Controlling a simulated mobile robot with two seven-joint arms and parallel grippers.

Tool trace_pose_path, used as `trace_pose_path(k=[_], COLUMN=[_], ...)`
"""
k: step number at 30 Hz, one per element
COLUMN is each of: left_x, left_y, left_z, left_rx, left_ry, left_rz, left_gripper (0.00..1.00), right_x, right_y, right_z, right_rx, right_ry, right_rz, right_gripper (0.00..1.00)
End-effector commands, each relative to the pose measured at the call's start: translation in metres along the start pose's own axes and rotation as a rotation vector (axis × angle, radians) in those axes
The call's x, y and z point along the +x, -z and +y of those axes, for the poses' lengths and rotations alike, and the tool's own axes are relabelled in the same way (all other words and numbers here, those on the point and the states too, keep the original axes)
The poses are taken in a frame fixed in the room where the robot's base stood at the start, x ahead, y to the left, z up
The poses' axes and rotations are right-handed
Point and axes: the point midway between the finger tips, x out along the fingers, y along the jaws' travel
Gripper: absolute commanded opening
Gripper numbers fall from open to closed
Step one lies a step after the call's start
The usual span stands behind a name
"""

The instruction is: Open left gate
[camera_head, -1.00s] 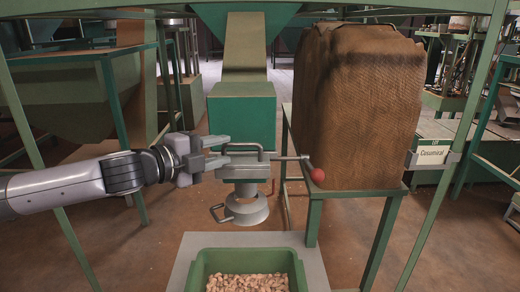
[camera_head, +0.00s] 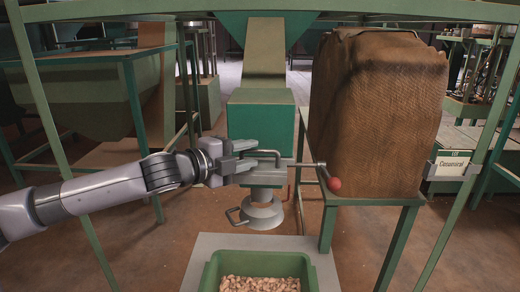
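The green hopper outlet (camera_head: 261,117) stands in the middle, with a grey metal gate (camera_head: 266,177) under it. A bent grey handle (camera_head: 266,153) sits on the gate's front. A rod from the gate runs right to a red ball knob (camera_head: 334,184). A round grey spout (camera_head: 263,216) with a small side handle (camera_head: 236,216) hangs below. My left gripper (camera_head: 246,160) is at the left end of the bent handle, its fingers overlapping it in the view. I cannot tell whether they grip it. My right gripper is not in view.
A green bin (camera_head: 211,272) holding many nuts stands below the spout on a grey platform (camera_head: 205,246). A large brown sack (camera_head: 378,115) rests on a green stand (camera_head: 391,200) at the right. Green frame posts (camera_head: 455,215) flank the workspace.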

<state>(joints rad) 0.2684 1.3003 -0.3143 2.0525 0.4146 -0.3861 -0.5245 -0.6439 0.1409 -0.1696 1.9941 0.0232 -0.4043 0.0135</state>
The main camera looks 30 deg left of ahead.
Motion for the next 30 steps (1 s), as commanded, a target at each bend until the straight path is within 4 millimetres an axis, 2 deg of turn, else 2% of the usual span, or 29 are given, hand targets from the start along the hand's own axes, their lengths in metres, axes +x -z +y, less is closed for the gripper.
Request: trace_pose_path(k=[12,25,26,27,29,30], left_x=[0.034,0.041,0.041,0.041,0.041,0.041], left_y=[0.001,0.001,0.001,0.001,0.001,0.001], left_z=[-0.002,0.0,0.0,0.0,0.0,0.0], left_rx=[-0.002,0.001,0.001,0.001,0.001,0.001], left_ry=[0.001,-0.001,-0.001,-0.001,-0.001,-0.001], left_rz=[0.001,0.002,0.002,0.002,0.002,0.002], left_gripper=[0.37,0.37,0.34,0.21,0.01,0.0], right_x=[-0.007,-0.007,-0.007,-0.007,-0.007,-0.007], right_y=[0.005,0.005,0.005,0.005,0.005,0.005], right_z=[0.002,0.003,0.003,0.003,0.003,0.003], right_rx=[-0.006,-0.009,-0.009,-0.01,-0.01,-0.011], right_ry=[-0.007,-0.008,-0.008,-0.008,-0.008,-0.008], right_rz=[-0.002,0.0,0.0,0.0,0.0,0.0], right_gripper=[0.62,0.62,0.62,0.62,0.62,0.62])
